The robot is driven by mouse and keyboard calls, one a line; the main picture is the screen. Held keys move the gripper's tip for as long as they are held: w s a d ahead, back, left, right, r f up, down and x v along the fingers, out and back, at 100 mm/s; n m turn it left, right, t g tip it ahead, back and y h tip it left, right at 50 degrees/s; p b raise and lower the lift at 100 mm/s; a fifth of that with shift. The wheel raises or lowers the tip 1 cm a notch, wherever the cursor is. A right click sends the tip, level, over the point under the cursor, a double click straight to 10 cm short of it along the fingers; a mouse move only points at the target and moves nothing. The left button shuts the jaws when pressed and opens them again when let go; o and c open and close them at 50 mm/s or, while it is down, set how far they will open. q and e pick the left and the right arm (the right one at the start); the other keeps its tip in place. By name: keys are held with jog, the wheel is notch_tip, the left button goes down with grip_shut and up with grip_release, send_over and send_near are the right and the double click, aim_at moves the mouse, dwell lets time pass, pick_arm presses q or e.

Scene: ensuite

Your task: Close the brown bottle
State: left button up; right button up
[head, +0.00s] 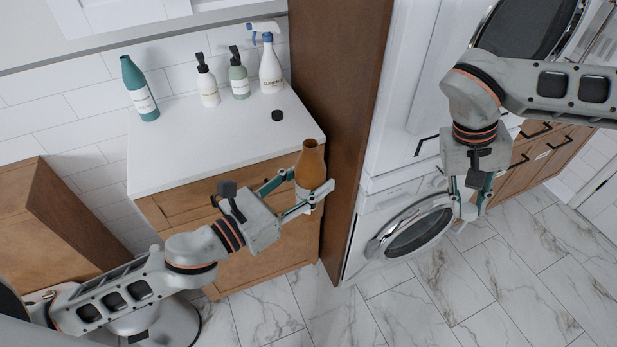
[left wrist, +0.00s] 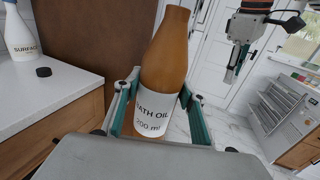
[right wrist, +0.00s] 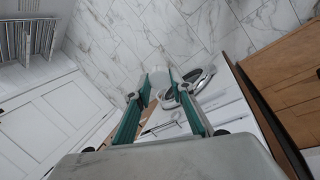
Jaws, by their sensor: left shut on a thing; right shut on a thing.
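The brown bottle (head: 311,164) has a white label reading "BATH OIL 200 ml" and no cap on its neck. It is roughly upright in front of the counter's right end. My left gripper (head: 306,190) is shut around its labelled lower body; the left wrist view shows the bottle (left wrist: 165,70) between both fingers. A small black cap (head: 277,115) lies on the white counter; it also shows in the left wrist view (left wrist: 44,72). My right gripper (head: 468,207) is over the floor at right, shut on a small whitish thing (right wrist: 159,77) that I cannot identify clearly.
The counter (head: 210,145) bears a teal bottle (head: 140,90), a white pump bottle (head: 208,85), a green pump bottle (head: 239,78) and a spray bottle (head: 270,68) at the back. A brown panel (head: 335,110) and a washing machine (head: 400,235) stand right of it.

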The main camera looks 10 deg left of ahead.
jog(key=w+a+r+m+t+y, duration=0.1)
jog(key=w+a+r, duration=0.1)
jog(key=a+r, duration=0.4)
jog(key=w+a+r+y, duration=0.1)
jog(key=w+a+r, duration=0.15)
jog(key=a, duration=0.55)
notch_tip(320, 180, up, 11)
jog(key=m+t+y, duration=0.1)
send_over(311, 143)
jog(key=shift+s+a, duration=0.1)
jog(key=shift+s, duration=0.15)
jog(key=shift+f, duration=2)
jog(key=shift+f, duration=0.9)
jog(key=shift+f, duration=0.55)
